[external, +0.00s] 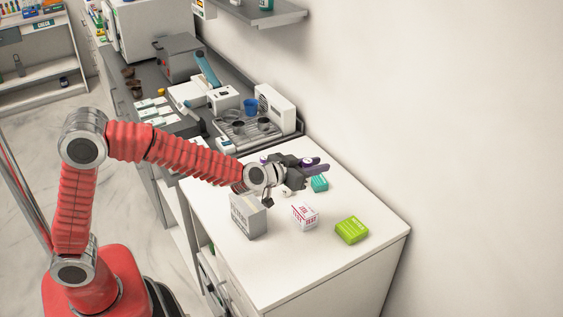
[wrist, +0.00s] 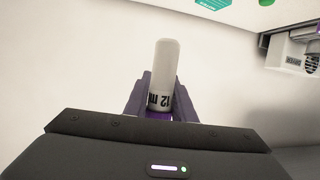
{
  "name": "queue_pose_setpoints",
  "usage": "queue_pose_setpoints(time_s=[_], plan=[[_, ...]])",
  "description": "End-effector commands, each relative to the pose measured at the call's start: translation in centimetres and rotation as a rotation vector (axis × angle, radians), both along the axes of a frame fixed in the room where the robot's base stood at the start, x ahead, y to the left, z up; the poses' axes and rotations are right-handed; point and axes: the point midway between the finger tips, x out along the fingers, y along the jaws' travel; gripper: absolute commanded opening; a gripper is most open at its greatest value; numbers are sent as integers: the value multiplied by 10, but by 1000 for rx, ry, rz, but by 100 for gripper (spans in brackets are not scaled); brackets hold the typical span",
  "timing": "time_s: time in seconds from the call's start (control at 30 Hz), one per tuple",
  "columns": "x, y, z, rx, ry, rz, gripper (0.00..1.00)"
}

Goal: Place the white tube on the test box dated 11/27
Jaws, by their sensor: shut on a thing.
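In the wrist view, the white tube (wrist: 165,68) is held between the purple fingers of my gripper (wrist: 160,100), with dark "12 m" lettering near its lower end. In the external view, my gripper (external: 315,165) is over the counter, near its wall side; the tube cannot be made out clearly there. Possible test boxes on the counter are a grey box (external: 248,216), a white box with red print (external: 305,215), a lime green box (external: 351,230) and a small teal box (external: 319,184). No date on them is readable.
A small white item (external: 286,191) lies below my gripper. A white machine (external: 276,108) and a rack with cups (external: 238,130) stand on the dark counter behind. The wall is close on the right. The white counter's (external: 290,275) front part is clear.

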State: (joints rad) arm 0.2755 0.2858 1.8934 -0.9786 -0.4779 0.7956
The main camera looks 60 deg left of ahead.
Motion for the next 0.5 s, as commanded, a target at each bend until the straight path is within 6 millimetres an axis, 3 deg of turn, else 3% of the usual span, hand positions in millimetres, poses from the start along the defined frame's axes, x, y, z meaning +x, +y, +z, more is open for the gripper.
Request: queue_pose_setpoints(time_s=[0.27, 0.5], plan=[[0, 0, -10, 2, 2, -1, 2], [0, 0, -48, 2, 4, -1, 2]])
